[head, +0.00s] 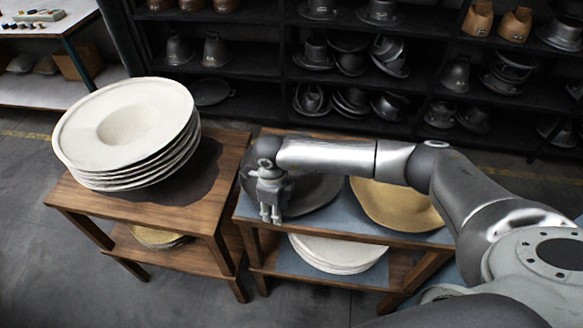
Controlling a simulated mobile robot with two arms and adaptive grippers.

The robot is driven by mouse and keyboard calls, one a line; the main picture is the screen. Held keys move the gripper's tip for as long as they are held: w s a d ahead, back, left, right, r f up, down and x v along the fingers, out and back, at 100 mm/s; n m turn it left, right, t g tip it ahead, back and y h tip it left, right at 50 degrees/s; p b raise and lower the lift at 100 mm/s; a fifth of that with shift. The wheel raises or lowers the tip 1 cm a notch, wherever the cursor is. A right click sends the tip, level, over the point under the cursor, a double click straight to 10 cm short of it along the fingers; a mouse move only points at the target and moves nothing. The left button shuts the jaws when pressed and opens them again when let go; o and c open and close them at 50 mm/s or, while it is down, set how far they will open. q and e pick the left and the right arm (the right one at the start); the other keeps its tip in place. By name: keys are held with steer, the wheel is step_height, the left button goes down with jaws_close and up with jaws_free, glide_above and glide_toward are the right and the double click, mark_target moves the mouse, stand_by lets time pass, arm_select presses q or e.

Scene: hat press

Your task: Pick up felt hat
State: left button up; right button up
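A stack of several cream felt hats (125,125) with wide brims sits on the left wooden table. A dark grey felt hat (318,192) and a tan felt hat (398,205) lie on the right wooden table. My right arm reaches in from the right across this table. My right gripper (270,215) points down at the left edge of the dark hat and hides part of it. Its two fingertips look close together; contact with the brim cannot be made out. My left gripper is not in view.
White hats (338,252) lie on the right table's lower shelf, and tan ones (158,237) on the left table's lower shelf. A narrow gap separates the tables. Dark shelves (270,75) with metal hat forms stand behind. Open floor (60,275) lies at front left.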

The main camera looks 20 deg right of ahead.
steer(key=shift+f, duration=0.3)
jaws_close()
